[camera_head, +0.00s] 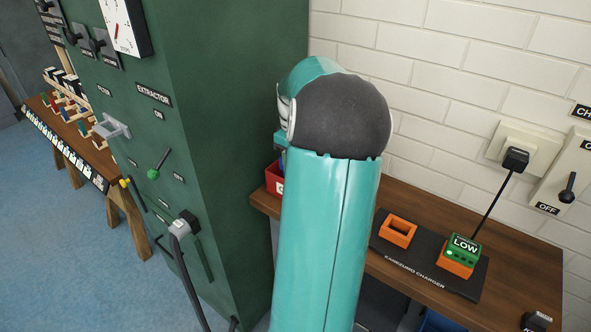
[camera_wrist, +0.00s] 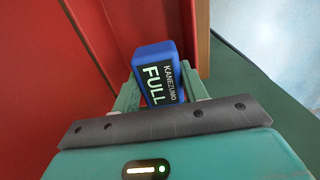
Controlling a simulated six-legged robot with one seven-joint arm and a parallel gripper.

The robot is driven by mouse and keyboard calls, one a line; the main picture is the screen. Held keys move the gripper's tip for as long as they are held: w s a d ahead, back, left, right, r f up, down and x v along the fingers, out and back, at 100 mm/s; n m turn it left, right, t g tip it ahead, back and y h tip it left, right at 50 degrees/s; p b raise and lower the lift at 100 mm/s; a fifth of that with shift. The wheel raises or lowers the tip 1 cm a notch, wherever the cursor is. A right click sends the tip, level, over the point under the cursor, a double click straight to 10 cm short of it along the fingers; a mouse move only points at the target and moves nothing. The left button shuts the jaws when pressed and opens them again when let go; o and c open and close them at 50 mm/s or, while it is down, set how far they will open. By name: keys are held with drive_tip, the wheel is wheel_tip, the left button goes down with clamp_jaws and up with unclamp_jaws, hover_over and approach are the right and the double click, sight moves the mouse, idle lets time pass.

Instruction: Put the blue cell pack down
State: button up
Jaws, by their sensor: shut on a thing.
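The blue cell pack (camera_wrist: 155,62) shows in the wrist view, with a dark label reading "KANEZUMO FULL". My gripper (camera_wrist: 160,92) is shut on it, with one teal finger on each side. Red walls stand behind and to the left of the pack. I cannot tell whether the pack touches them or what lies beneath it.
A charger plate (camera_head: 432,262) lies on a wooden bench. It has an empty orange socket (camera_head: 385,234) and a green pack (camera_head: 464,246) reading "LOW" in another. A red container (camera_head: 273,180) is partly hidden by my arm. A tall green cabinet (camera_head: 215,150) stands left.

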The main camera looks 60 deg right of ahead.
drive_tip(key=shift+d+f, duration=0.55)
drive_tip(key=shift+f, duration=0.05)
drive_tip(key=shift+d+f, duration=0.2)
drive_tip(key=shift+f, duration=1.55)
drive_tip(key=shift+f, duration=0.1)
drive_tip(key=shift+w+f, duration=0.1)
drive_tip(key=o, duration=1.1)
